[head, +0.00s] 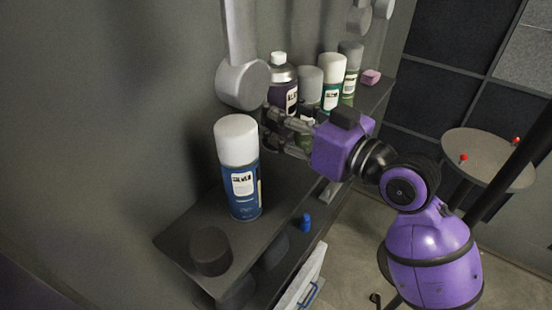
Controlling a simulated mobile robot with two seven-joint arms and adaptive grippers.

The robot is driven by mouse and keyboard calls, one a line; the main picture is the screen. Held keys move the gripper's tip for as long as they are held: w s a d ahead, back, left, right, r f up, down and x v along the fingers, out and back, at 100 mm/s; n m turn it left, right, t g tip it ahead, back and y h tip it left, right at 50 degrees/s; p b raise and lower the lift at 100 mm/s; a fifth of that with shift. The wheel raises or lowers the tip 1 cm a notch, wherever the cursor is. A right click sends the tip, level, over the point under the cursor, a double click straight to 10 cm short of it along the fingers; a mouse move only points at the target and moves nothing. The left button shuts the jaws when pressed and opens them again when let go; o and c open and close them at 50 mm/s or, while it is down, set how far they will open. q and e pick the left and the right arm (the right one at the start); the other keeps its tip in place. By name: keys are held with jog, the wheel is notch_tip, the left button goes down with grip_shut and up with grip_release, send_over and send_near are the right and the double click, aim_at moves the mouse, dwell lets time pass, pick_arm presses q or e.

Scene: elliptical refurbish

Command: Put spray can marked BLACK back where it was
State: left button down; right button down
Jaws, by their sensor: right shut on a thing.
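My right gripper (272,128) reaches in from the right over the dark shelf. It is shut on a dark purple spray can (280,76) with a pale cap, whose lower part is partly hidden behind the fingers. That can has a white label with dark lettering, too small to read for certain. I cannot tell whether its base touches the shelf. A blue spray can (240,190) with a white cap stands upright on the shelf, nearer and left of the gripper. Its label is also unclear. My left gripper is not in view.
Other cans stand on the shelf (190,228): a grey-capped one (309,84), a green white-capped one (332,75) and another grey-capped one (350,58). A dark round object (210,250) sits at the front, a pink block (371,77) at the far end. A hanging grey tool (243,84) is close by.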

aim_at(291, 135)
notch_tip(291, 135, down, 4)
jog(key=shift+s+d+r, duration=0.1)
jog(key=shift+d+r, duration=0.05)
jog(key=shift+r, duration=0.05)
notch_tip(291, 135, down, 4)
jog(key=shift+r+b, duration=0.1)
jog(key=shift+b, duration=0.35)
jog(key=shift+f, duration=0.45)
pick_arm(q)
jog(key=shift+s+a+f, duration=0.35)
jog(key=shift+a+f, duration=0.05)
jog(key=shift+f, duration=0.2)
pick_arm(e)
jog(key=c, duration=1.3)
grip_release()
jog(key=shift+f, duration=0.25)
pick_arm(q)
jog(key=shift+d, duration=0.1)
pick_arm(e)
jog(key=o, duration=0.5)
jog(key=shift+r, duration=0.1)
